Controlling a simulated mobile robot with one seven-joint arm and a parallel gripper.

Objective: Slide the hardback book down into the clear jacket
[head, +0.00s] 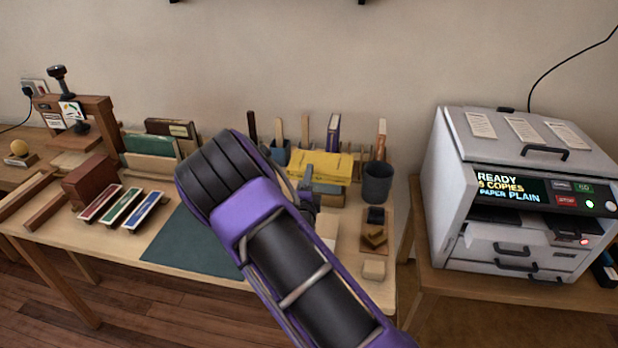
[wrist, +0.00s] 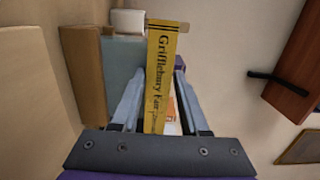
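A yellow hardback book (head: 322,163), lettered "Grifflebury Fair" along its narrow face in the wrist view (wrist: 160,65), lies between the fingers of my gripper (wrist: 162,78). The fingertips meet its two sides, so my gripper looks shut on it. In the head view the book lies about flat over the back right of the table, and my arm hides part of the grip. I cannot make out the clear jacket for certain.
A dark cup (head: 377,183) stands right of the book. A purple book (head: 333,132) stands behind it. A green mat (head: 192,247) lies clear at front left, beside several ink pads (head: 122,208). A grey copier (head: 540,180) stands at the right.

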